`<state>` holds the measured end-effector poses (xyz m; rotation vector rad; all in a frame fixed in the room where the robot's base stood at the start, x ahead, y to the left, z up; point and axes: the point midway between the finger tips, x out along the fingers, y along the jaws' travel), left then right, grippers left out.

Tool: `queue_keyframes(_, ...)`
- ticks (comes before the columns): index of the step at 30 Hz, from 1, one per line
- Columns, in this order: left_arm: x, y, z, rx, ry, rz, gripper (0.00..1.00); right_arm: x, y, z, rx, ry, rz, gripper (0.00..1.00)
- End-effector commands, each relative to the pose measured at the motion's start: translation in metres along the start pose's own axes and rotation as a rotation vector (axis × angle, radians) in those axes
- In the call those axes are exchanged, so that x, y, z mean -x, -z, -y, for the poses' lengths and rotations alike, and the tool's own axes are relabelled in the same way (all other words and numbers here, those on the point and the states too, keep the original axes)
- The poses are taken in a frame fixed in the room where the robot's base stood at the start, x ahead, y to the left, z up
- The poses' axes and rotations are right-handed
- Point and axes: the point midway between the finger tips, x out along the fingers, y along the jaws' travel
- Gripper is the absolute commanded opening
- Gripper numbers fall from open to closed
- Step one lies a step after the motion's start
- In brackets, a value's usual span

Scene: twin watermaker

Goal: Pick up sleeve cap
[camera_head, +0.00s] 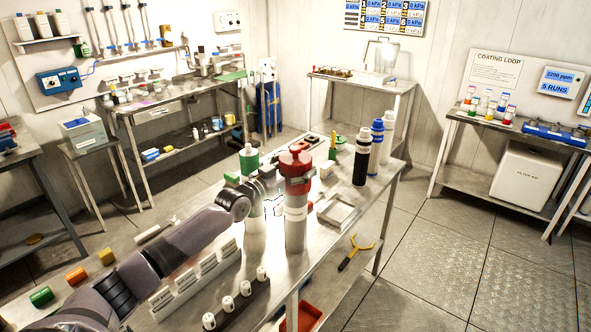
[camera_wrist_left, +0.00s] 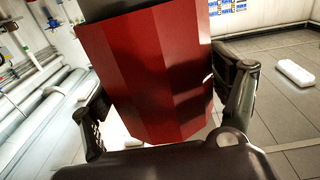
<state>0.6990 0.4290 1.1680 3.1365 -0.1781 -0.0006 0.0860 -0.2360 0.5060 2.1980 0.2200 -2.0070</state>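The red sleeve cap (camera_head: 295,165) sits on top of an upright grey cylinder (camera_head: 296,225) at the near part of the central bench. In the left wrist view the faceted red cap (camera_wrist_left: 150,75) fills the middle. My left gripper (camera_head: 280,182) reaches the cap from the left. Its two fingers (camera_wrist_left: 165,105) stand on either side of the cap, very close to its sides. Whether both fingers press on it cannot be told. My right gripper does not show.
A green-capped bottle (camera_head: 249,160) stands just behind my left wrist. Dark and blue bottles (camera_head: 361,160) stand farther right on the bench (camera_head: 330,235). A rack with white-topped vials (camera_head: 236,300) lies in front. Open floor (camera_head: 450,250) is to the right.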

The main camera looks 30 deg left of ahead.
Motion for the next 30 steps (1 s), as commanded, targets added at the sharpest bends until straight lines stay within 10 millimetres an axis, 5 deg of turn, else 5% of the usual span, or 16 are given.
queue_keyframes(14,0.0,0.0,0.0,0.0,0.0,0.0,0.47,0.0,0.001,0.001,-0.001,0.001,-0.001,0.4)
queue_keyframes(23,0.0,0.003,0.0,0.0,0.0,-0.002,0.47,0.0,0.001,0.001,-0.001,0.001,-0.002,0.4)
queue_keyframes(30,0.0,0.027,-0.001,0.0,-0.001,-0.006,0.47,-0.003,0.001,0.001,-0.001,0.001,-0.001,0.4)
